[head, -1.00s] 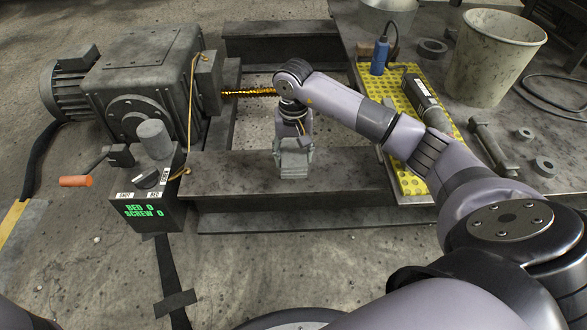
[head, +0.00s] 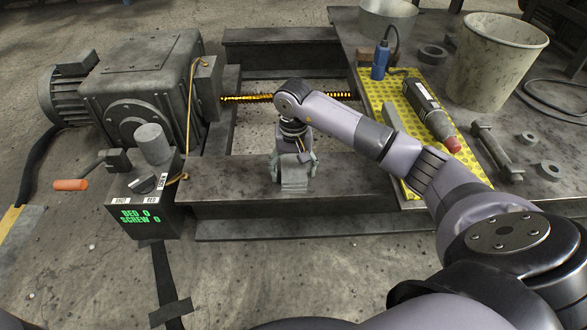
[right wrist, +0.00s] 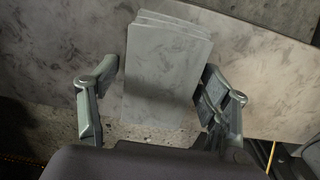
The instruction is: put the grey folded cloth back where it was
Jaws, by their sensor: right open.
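The grey folded cloth (right wrist: 165,75) lies on a grey steel surface in the right wrist view, its stacked folds showing at the top. In the head view the cloth (head: 294,184) is a small pale patch at the front beam. My right gripper (head: 294,170) is over that beam, pointing down. In the wrist view its fingers are open, one on each side of the cloth, with a visible gap at the left. My left gripper is out of view.
The front steel beam (head: 225,185) is mostly bare. A motor-gearbox (head: 145,85) and control box (head: 147,205) stand left, with a screw (head: 325,96) behind my arm. A yellow mat (head: 405,85) with tools, and a bucket (head: 494,60), are right.

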